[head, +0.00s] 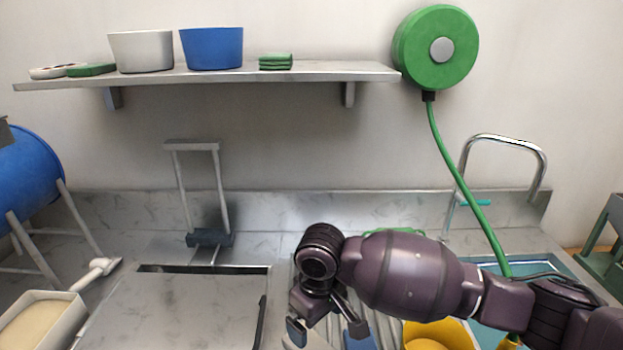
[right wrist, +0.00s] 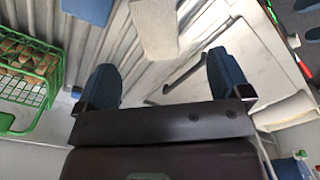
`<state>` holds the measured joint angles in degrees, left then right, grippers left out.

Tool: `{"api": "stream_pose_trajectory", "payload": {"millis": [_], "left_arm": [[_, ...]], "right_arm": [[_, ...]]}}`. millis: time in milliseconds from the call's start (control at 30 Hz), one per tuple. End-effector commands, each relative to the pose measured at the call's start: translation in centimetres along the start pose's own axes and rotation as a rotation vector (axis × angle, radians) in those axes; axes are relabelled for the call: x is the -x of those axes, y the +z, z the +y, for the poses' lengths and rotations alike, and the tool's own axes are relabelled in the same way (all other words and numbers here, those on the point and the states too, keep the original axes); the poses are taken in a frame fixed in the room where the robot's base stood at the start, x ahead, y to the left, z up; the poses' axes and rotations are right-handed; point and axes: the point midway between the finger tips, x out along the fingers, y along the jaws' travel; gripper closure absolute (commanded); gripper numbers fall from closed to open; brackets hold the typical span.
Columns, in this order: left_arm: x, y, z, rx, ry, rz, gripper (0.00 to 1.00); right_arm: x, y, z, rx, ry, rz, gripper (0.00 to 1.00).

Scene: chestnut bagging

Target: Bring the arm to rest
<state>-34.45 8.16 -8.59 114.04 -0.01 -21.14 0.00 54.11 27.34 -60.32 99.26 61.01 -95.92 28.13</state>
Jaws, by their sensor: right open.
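My right gripper (head: 327,334) hangs at the low middle of the head view, with its arm coming in from the right. Its two blue-tipped fingers are apart with nothing between them. In the right wrist view the same gripper (right wrist: 164,82) shows open above a ribbed metal surface and a pale grey panel. A whitish block or cloth (right wrist: 155,28) lies beyond the fingertips, apart from them. My left arm and gripper are out of view.
A green basket (right wrist: 45,58) of brown chestnuts stands left in the wrist view. A yellow container (head: 452,330) is beneath my right arm, beside the blue sink (head: 556,262). A green hose (head: 460,170) hangs behind the arm. A cream-filled tray (head: 40,318) stands front left.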

Motion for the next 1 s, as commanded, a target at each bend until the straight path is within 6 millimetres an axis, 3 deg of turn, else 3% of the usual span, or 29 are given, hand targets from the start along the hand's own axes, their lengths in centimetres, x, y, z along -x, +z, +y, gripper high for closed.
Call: {"api": "stream_pose_trajectory", "payload": {"millis": [300,500,767,1000], "left_arm": [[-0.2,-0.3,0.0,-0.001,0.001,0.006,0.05],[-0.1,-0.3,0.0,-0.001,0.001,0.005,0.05],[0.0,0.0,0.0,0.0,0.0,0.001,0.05],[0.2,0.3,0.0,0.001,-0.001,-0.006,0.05]], "right_arm": [[-3.0,2.6,-4.1,0.012,-0.127,0.147,0.05],[-4.1,4.8,-5.2,-0.038,-0.176,0.255,0.05],[-5.1,8.7,-4.8,-0.165,-0.185,0.372,0.05],[-6.3,14.0,-3.0,-0.329,-0.133,0.432,0.05]]}}
